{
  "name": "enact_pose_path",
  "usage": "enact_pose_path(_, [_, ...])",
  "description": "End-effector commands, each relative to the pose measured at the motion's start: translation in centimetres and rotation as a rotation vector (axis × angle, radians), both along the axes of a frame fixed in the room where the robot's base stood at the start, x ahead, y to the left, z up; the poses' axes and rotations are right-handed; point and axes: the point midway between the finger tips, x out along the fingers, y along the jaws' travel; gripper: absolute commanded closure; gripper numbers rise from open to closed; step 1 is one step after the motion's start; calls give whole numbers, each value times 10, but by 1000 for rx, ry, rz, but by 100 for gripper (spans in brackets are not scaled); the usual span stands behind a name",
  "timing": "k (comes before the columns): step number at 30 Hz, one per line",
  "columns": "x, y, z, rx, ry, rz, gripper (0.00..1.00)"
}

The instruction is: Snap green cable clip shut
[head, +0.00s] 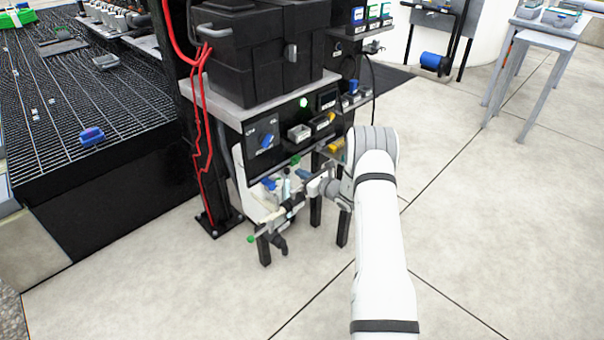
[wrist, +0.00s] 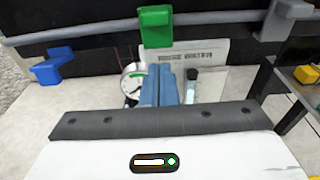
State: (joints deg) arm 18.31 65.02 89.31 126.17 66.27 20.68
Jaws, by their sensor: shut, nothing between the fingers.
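The green cable clip (wrist: 155,26) shows at the top middle of the wrist view, on a grey cable (wrist: 100,31) that runs across a dark panel. Whether its latch is open or closed I cannot tell. My gripper (wrist: 164,72) has its two blue fingers shut together and empty. The fingertips appear below the clip in that view, with a visible gap between. In the head view my gripper (head: 303,174) is small beside the front of the black stand, and a small green piece (head: 295,160) near it may be the clip.
A round gauge (wrist: 131,84) and a printed label (wrist: 190,54) are behind the fingers. In the head view, a black tote (head: 255,60) stands above and red cables (head: 203,140) hang left.

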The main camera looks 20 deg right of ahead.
Motion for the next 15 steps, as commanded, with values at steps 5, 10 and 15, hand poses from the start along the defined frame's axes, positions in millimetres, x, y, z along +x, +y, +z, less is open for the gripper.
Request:
enact_pose_path(5, [-19,-7,-1,0,2,4,100])
enact_pose_path(10, [-50,-23,11,0,2,8,100])
enact_pose_path(15, [-71,-33,17,-1,2,11,100])
